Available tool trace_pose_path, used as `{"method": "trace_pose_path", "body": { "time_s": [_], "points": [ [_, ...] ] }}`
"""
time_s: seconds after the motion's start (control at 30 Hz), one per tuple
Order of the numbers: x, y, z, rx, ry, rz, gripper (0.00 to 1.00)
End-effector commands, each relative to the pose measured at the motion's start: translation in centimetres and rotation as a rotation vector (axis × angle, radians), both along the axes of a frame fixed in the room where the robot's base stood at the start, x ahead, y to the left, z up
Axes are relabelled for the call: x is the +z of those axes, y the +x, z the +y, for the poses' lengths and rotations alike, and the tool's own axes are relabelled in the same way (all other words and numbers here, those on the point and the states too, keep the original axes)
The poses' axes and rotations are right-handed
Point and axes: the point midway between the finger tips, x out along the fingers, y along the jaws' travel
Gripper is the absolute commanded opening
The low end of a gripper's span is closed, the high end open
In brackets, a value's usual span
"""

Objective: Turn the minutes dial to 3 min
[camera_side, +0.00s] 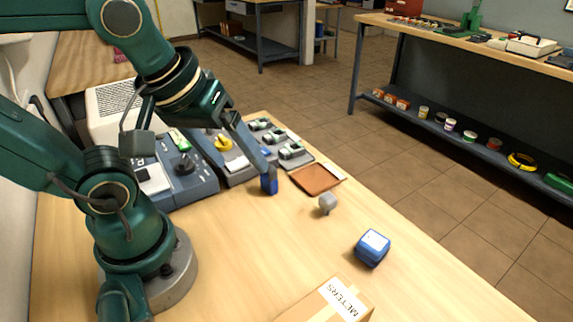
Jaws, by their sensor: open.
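My gripper (264,168) reaches down and right over the front edge of the grey instrument panels. Its jaws are open; seen from the side, they overlap and the gap is hidden. A small dark blue piece (269,185) shows right at the fingertips; I cannot tell whether they touch it. A black round knob (185,164) sits on the left blue-grey panel (201,189). No minutes marking or dial setting is readable, so I cannot tell which knob is the minutes dial.
Several small green-and-white modules (291,150) stand behind my gripper. A brown tray (316,179), a small grey object (327,203), a blue box (373,248) and a METERS carton (333,302) are on the wooden table. The table's middle is clear.

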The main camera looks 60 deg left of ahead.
Motion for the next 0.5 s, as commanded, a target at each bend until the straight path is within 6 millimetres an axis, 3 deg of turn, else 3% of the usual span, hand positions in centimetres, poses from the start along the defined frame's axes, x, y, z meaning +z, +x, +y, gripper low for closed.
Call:
{"method": "trace_pose_path", "body": {
  "time_s": [0.27,0.5],
  "points": [
    [0.1,1.7,5.7,0.847,-0.136,0.081,0.81],
    [-1.6,1.9,13.2,1.638,-0.125,0.099,0.81]
  ]
}}
